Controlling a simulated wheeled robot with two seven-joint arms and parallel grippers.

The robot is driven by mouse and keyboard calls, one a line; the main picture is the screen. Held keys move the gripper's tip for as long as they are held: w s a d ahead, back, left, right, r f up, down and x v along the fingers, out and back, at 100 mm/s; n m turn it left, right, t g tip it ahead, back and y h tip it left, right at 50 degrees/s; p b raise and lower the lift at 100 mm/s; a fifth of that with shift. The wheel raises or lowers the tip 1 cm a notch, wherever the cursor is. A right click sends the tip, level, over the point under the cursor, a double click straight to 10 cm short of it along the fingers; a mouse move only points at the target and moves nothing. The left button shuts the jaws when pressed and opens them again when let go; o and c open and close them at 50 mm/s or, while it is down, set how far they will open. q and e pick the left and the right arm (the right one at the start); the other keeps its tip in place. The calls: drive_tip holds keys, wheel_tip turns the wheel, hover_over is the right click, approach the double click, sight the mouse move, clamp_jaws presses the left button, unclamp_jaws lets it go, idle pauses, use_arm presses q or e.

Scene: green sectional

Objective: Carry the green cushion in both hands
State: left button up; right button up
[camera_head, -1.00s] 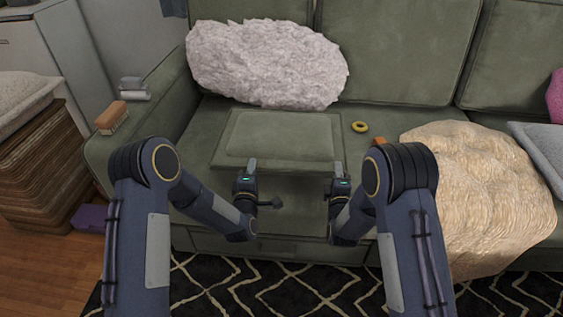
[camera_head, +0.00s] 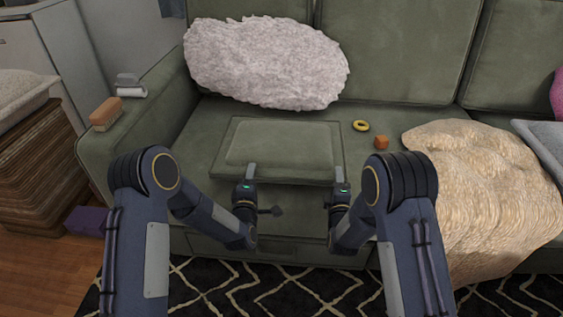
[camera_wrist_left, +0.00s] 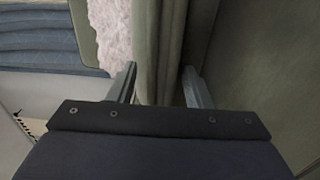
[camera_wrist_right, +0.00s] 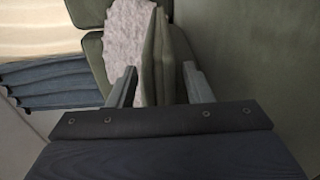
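The green cushion (camera_head: 282,144) is a flat, seat-like pad at the front of the green sofa seat in the head view. In the left wrist view, the cushion (camera_wrist_left: 160,60) passes between the two fingers. In the right wrist view, the cushion (camera_wrist_right: 163,80) also lies between the fingers. Whether its underside touches the seat is hidden.
A fluffy white pillow (camera_head: 265,62) leans on the backrest behind. A yellow ring (camera_head: 361,126) and an orange cube (camera_head: 381,142) lie to the right. A beige throw (camera_head: 485,195) covers the seat further right. A brush (camera_head: 105,114) lies on the left armrest. A patterned rug (camera_head: 200,285) is below.

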drive_tip(key=shift+s, duration=0.2)
use_arm(q)
drive_tip(key=s, duration=1.2)
use_arm(e)
drive_tip(key=s, duration=1.1)
drive_tip(key=shift+s+a, duration=0.15)
drive_tip(key=shift+s, duration=0.2)
use_arm(q)
drive_tip(key=shift+a, duration=0.1)
use_arm(e)
drive_tip(key=shift+w, duration=0.1)
